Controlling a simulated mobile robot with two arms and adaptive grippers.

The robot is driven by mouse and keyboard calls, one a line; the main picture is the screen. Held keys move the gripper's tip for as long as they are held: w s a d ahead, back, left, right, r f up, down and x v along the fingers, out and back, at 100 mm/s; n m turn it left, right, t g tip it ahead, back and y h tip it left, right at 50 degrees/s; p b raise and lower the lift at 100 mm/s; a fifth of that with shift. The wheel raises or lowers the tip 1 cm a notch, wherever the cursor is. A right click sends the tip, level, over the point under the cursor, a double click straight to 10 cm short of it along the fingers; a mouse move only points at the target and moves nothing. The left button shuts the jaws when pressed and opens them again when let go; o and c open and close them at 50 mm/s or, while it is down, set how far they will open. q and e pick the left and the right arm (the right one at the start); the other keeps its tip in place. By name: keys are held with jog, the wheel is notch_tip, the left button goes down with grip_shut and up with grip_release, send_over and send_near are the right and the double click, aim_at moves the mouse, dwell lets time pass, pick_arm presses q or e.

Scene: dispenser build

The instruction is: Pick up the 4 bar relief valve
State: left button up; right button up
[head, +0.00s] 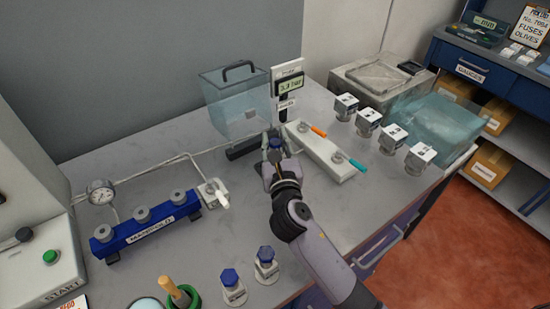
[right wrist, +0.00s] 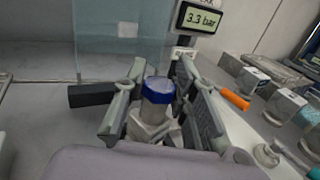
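My right gripper (head: 273,160) is beside the gauge stand at the middle of the table. A relief valve with a blue cap (right wrist: 157,90) and pale body is between its two fingers (right wrist: 160,112); the valve also shows in the head view (head: 275,144). The fingers flank it closely, but I cannot tell whether they press on it. The valve's lower end is hidden. Two similar blue-capped valves (head: 231,284) (head: 265,262) stand upright at the front of the table. No set pressure is readable on any valve. My left gripper is not in view.
A display (head: 290,85) reads 3.3 bar. A white block (head: 325,155) with orange and teal levers is right of my gripper. Several silver fittings (head: 367,122) stand beyond it. A clear bin (head: 235,105) is behind, and a blue manifold (head: 148,228) at left.

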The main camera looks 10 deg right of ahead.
grip_shut()
jog(key=shift+r, duration=0.15)
dwell(0.6)
